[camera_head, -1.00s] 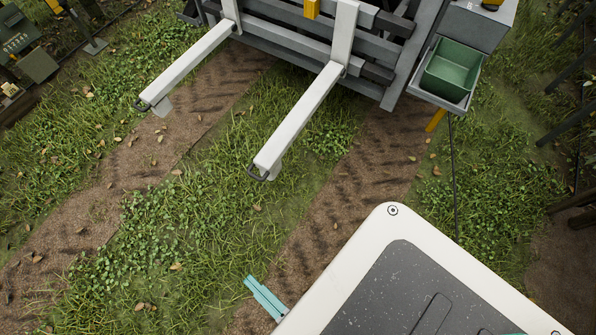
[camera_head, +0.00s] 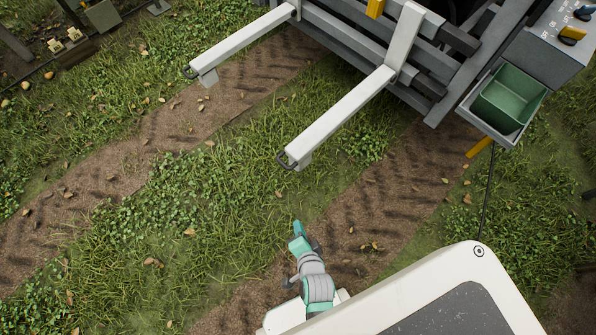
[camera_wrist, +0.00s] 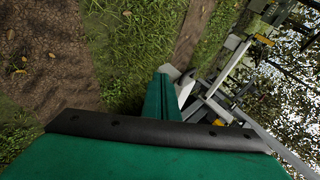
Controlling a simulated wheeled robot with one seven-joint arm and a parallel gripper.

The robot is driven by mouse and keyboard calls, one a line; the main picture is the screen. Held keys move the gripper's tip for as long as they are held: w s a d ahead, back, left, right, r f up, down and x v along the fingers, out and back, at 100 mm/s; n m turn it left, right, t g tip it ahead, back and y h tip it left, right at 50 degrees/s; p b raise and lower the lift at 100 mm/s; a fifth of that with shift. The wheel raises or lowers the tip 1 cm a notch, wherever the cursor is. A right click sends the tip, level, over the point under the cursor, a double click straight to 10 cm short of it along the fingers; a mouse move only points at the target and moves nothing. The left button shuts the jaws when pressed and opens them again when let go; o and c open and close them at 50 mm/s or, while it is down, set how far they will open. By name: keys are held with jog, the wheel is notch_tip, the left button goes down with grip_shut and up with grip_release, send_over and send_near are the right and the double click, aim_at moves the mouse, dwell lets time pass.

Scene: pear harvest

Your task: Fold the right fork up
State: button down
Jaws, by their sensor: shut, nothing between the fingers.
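The right fork (camera_head: 340,118) is a long white bar with a dark loop at its tip. It is folded down, sticking out level from the grey lift frame toward me. The left fork (camera_head: 240,45) sticks out alongside it. My teal gripper (camera_head: 297,226) is shut and empty, a short way in front of the right fork's tip and apart from it in the head view. In the wrist view the shut fingers (camera_wrist: 162,98) point toward the right fork (camera_wrist: 183,90), which they partly hide. The left fork (camera_wrist: 236,58) shows beyond. I cannot tell the exact gap.
A green bin (camera_head: 508,98) on a grey holder stands right of the lift frame (camera_head: 350,40). A control box (camera_head: 560,50) with yellow and dark knobs is above it. Grass and brown wheel tracks (camera_head: 375,205) lie open between me and the forks.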

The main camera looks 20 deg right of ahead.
jog(key=w+d+f+m+g+y, duration=0.25)
jog(key=w+d+m+y, duration=0.25)
jog(key=w+d+m, duration=0.95)
jog(key=w+a+f+m, duration=0.2)
jog(key=w+a+f, duration=0.2)
jog(key=w, duration=0.2)
jog(key=shift+w+a+f, duration=0.2)
jog(key=shift+w+a, duration=0.05)
jog(key=shift+a, duration=0.15)
jog(key=shift+a, duration=0.1)
